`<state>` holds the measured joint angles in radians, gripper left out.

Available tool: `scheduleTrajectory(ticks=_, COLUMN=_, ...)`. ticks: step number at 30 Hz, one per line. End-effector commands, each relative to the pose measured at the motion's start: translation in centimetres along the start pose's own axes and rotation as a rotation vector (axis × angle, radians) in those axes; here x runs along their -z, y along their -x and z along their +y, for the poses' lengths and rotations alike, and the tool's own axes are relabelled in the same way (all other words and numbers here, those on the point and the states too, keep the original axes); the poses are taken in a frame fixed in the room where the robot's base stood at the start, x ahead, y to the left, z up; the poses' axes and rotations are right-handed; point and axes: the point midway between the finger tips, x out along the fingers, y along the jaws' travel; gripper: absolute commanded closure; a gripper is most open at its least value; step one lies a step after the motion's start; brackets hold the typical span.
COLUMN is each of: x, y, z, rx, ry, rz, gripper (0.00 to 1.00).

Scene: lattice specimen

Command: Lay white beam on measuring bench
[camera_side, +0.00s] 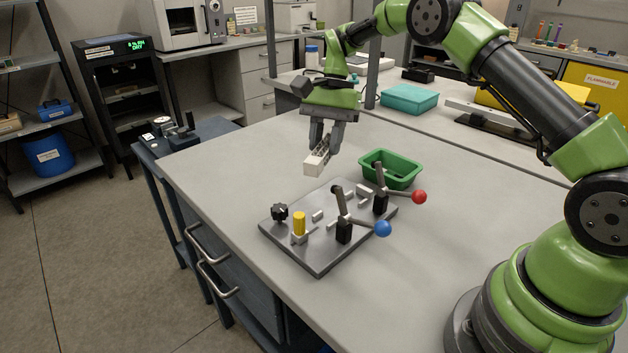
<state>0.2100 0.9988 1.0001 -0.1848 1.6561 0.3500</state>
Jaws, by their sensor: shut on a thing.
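The white beam (315,163) is a short pale block with a lattice look, held in the air above the grey table. My gripper (323,148) points down and is shut on it. The beam is beyond and above the dark fixture plate, apart from it. A small dark blue bench with a measuring device (172,133) stands at the left, past the table's far left edge; it looks like the measuring bench. The gripper is to the right of it, and the beam is not touching it.
The fixture plate (322,257) carries a yellow cylinder (299,223), a black knob (280,212) and levers with a blue ball (383,229) and a red ball (419,197). A green bin (378,178) stands behind it. The table (230,172) is clear left of the gripper.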

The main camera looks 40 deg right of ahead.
Motion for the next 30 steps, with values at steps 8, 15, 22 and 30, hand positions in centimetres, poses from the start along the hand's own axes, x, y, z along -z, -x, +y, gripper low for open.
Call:
scheduleTrajectory(ticks=8, x=5.5, y=0.8, z=-3.9, rx=0.273, ry=-0.669, rz=0.003, gripper=1.00)
scheduleTrajectory(ticks=15, x=9.2, y=1.6, z=-5.8, rx=0.466, ry=-1.147, rz=0.004, gripper=1.00)
scheduleTrajectory(ticks=22, x=11.2, y=2.2, z=-6.5, rx=0.578, ry=-1.411, rz=-0.003, gripper=1.00)
scheduleTrajectory(ticks=30, x=12.9, y=-0.8, z=-6.5, rx=0.599, ry=-1.481, rz=-0.007, gripper=1.00)
